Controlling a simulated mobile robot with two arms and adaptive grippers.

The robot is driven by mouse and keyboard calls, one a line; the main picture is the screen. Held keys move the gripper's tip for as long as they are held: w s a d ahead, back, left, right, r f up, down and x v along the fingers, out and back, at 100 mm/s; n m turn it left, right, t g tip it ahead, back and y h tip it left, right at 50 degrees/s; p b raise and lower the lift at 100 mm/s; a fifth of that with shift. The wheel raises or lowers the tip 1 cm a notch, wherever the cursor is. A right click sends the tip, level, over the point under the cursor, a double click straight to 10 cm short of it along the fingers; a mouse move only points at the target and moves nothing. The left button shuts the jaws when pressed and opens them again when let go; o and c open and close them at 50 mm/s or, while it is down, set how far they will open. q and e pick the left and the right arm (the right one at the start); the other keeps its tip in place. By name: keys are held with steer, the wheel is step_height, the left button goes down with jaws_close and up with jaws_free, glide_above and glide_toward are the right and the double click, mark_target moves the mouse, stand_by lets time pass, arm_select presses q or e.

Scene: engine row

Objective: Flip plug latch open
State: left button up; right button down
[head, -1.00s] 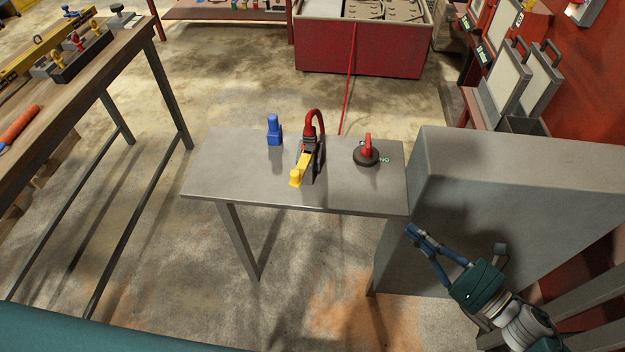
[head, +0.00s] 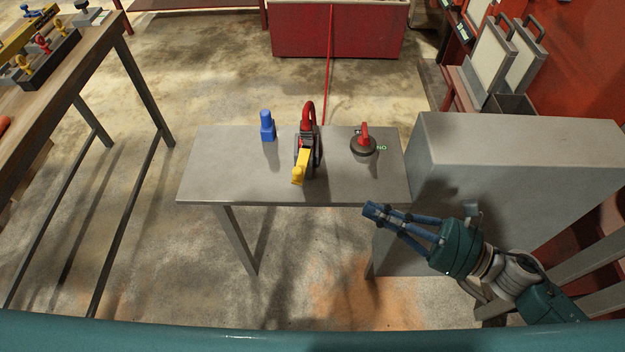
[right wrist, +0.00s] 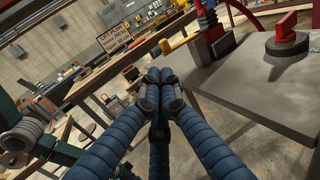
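The plug (head: 311,150), dark with a red cable looping up from its back, sits in the middle of the grey table. Its yellow latch (head: 300,170) sticks out toward the table's front edge and shows in the right wrist view (right wrist: 178,42). My right gripper (head: 372,211) is just off the table's front edge, to the right of and nearer than the latch, not touching it. Its blue fingers come together at the tips (right wrist: 160,82) with nothing seen between them. My left gripper is in neither view.
A blue block-like piece (head: 267,126) stands left of the plug. A red-handled rotary knob (head: 363,140) on a dark round base sits to its right. A tall grey cabinet (head: 520,145) adjoins the table's right end. The table's front left is bare.

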mark_target(297, 176)
steer(key=p+x, duration=0.2)
steer(key=x, duration=0.2)
steer(key=p+x, duration=0.1)
steer(key=x, duration=0.4)
steer(key=p+x, duration=0.2)
steer(key=x, duration=0.2)
steer(key=shift+w+a+r+p, duration=0.1)
steer(key=shift+a+r+p, duration=0.05)
steer(key=shift+r+p, duration=0.15)
steer(key=shift+w+a+f, duration=0.15)
steer(key=shift+a+f, duration=0.05)
steer(key=shift+a, duration=0.05)
